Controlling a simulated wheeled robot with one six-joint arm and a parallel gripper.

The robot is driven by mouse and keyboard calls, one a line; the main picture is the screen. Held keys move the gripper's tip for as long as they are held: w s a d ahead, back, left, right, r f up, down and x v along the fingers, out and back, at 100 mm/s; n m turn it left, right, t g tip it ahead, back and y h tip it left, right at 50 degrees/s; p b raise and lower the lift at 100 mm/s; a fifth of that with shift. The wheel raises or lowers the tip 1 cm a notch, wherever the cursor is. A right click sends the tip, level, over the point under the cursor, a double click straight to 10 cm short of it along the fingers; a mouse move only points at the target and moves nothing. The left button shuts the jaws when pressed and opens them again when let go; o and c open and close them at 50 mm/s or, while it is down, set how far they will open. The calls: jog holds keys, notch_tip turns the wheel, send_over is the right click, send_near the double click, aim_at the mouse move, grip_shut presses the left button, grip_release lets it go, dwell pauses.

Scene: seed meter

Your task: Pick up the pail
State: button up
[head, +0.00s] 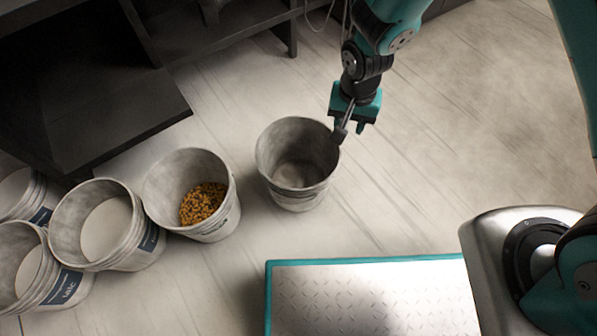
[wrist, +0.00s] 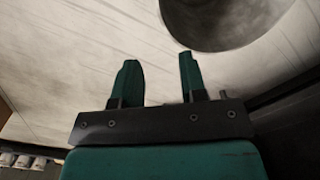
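An empty grey pail (head: 290,145) stands upright on the floor in the middle of the head view. It also shows as a dark round shape (wrist: 222,22) at the top right of the wrist view. My gripper (head: 350,130) hangs beside the pail's right rim, with one dark finger overlapping the rim in the picture. I cannot tell whether it touches. In the wrist view the two green fingers of my gripper (wrist: 159,62) are apart with nothing between them. The pail lies beyond and to the right of the right finger.
A pail with orange-brown grains (head: 202,204) stands just left of the empty one. Several more pails (head: 105,225) cluster at the far left. A dark shelf unit (head: 90,90) is at the upper left. A teal-edged metal plate (head: 370,300) is in front. Floor at upper right is clear.

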aim_at(338, 158)
jog(key=f+b, duration=0.3)
jog(key=f, duration=0.3)
jog(key=f+b, duration=0.4)
jog(key=f, duration=0.2)
jog(key=f+b, duration=0.4)
jog(key=f, duration=0.2)
jog(key=shift+s+a, duration=0.1)
jog(key=shift+a, duration=0.15)
grip_shut()
jog(key=shift+d, duration=0.1)
dwell(0.5)
